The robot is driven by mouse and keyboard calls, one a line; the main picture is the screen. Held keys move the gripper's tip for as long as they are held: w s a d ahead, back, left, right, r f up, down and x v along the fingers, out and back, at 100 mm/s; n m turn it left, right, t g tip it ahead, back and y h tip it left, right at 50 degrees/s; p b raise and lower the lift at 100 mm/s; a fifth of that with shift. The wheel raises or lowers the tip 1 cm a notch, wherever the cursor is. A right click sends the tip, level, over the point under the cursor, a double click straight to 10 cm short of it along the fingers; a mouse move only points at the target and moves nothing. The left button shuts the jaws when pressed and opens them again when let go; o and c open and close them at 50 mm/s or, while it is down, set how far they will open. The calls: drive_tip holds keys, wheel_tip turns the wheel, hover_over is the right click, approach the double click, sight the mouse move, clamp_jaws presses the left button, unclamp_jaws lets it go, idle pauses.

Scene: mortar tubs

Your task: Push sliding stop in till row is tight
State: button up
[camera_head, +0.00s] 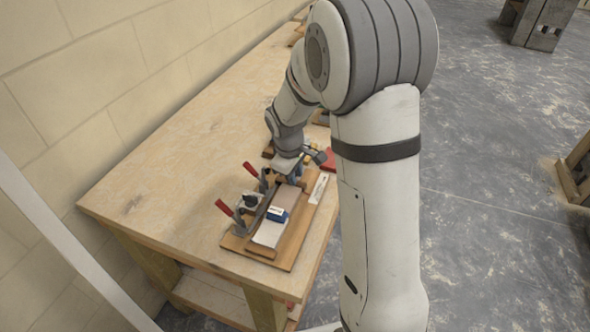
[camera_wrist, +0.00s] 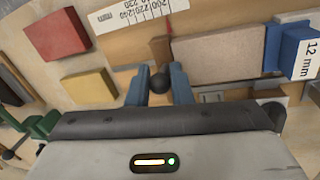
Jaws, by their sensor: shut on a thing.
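My gripper (camera_wrist: 159,86) has its two blue fingers around a black ball knob, the sliding stop's knob (camera_wrist: 159,82), and is shut on it. A small brown wooden piece, seemingly part of the stop (camera_wrist: 160,50), shows just beyond the knob. Beside it on the right lies a brown-grey block (camera_wrist: 222,54), then a blue spacer labelled "12 mm" (camera_wrist: 300,55). Whether the stop touches the block is unclear. In the head view the blue spacer (camera_head: 277,214) sits between two flat pieces on the wooden board (camera_head: 286,260); my arm hides the stop there.
A white ruler (camera_wrist: 140,14) runs along the row. Red (camera_wrist: 55,34) and yellow (camera_wrist: 88,88) blocks lie left of the gripper. Two red-handled clamps (camera_head: 226,208) stand along the board's wall side. The workbench (camera_head: 165,195) is largely bare at left.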

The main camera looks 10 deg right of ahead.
drive_tip(key=o, duration=0.5)
drive_tip(key=shift+o, duration=0.2)
wheel_tip(320, 180, up, 8)
drive_tip(key=s+a, duration=0.1)
drive_tip(key=shift+f, duration=0.15)
drive_tip(key=shift+s, duration=0.1)
drive_tip(key=s+d+r+m, duration=0.1)
drive_tip(key=s+r+m, duration=0.2)
drive_tip(key=s, duration=0.8)
drive_tip(key=s+d+r+m+t+y, duration=0.1)
drive_tip(key=s+r+m, duration=0.2)
drive_tip(key=s+m, duration=0.3)
drive_tip(key=s, duration=0.5)
drive_tip(key=shift+d+y, duration=0.15)
drive_tip(key=shift+y, duration=0.15)
